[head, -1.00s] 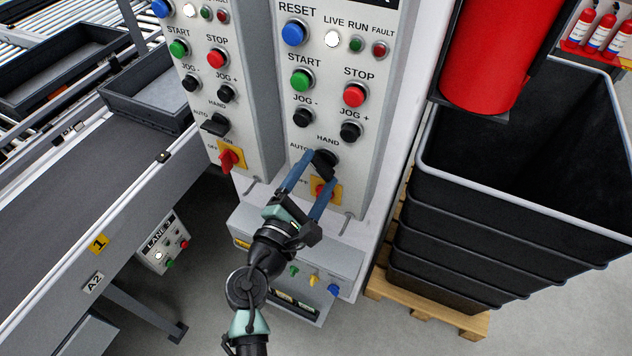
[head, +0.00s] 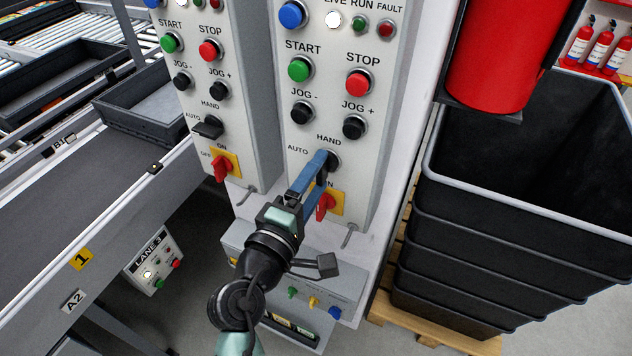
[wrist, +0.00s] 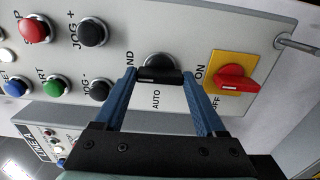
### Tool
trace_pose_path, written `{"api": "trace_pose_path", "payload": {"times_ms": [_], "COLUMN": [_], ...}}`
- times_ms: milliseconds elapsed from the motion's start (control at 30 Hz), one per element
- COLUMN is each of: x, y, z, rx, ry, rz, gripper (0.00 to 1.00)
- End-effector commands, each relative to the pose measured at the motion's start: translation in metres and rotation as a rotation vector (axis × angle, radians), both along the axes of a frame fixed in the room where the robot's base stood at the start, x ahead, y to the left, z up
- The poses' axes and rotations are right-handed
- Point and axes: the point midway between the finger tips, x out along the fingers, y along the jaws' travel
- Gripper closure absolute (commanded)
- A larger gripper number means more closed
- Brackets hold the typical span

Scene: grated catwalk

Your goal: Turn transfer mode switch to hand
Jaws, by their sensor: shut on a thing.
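The black mode switch (head: 334,161) is on the right grey control panel, with HAND printed above it and AUTO to its left in the head view. In the wrist view the switch (wrist: 160,70) has its bar handle lying across the gap between my fingers. My gripper (head: 322,162) is shut on this handle, one blue finger at each end; it also shows in the wrist view (wrist: 160,82). In the head view the fingers line up and hide part of the knob. I cannot tell exactly which label the handle points to. No transfer label is readable.
A red rotary switch on a yellow plate (head: 338,203) sits just below, close to my fingers. Black jog buttons (head: 353,127) are above. A similar panel with its own black switch (head: 207,129) stands left. Black bins (head: 510,230) stand right, a conveyor (head: 80,220) left.

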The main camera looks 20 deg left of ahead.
Motion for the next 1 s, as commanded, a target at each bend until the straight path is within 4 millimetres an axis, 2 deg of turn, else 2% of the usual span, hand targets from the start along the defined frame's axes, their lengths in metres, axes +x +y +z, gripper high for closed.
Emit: {"api": "trace_pose_path", "payload": {"times_ms": [533, 567, 700, 1000], "x": [-0.0001, -0.0001, -0.0001, -0.0030], "y": [-0.0001, -0.0001, -0.0001, 0.0003], "z": [-0.0008, -0.0008, -0.0007, -0.0011], "rx": [0.028, 0.028, 0.027, 0.025], "ry": [0.002, 0.002, 0.001, 0.001], "rz": [-0.001, -0.001, -0.001, 0.000], "gripper": [0.83, 0.26, 0.01, 0.00]}}
